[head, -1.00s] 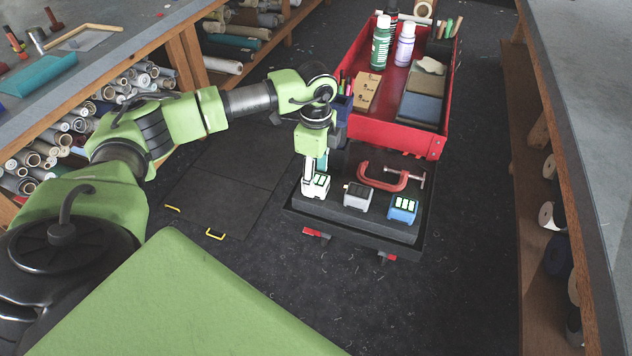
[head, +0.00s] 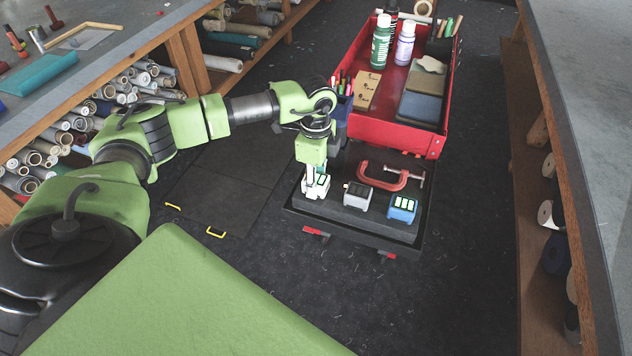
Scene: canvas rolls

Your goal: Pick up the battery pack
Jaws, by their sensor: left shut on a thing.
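A small white battery pack (head: 317,190) with green patches on top stands at the left end of the dark tray (head: 405,249) at the cart's near end. My left gripper (head: 311,177) points down from above and is shut on this white pack, partly covering its back. The pack appears to be still at the level of the tray; I cannot see a gap under it. A grey block (head: 357,198) and a blue block (head: 403,209) with light green patches stand to its right, apart from it. My right gripper is out of view.
A red clamp (head: 390,177) lies behind the blocks. A red cart bin (head: 432,146) behind it holds bottles, a cardboard piece and boxes. A shelf of rolls (head: 50,150) is on the left, a long bench (head: 590,130) on the right. The floor in front is free.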

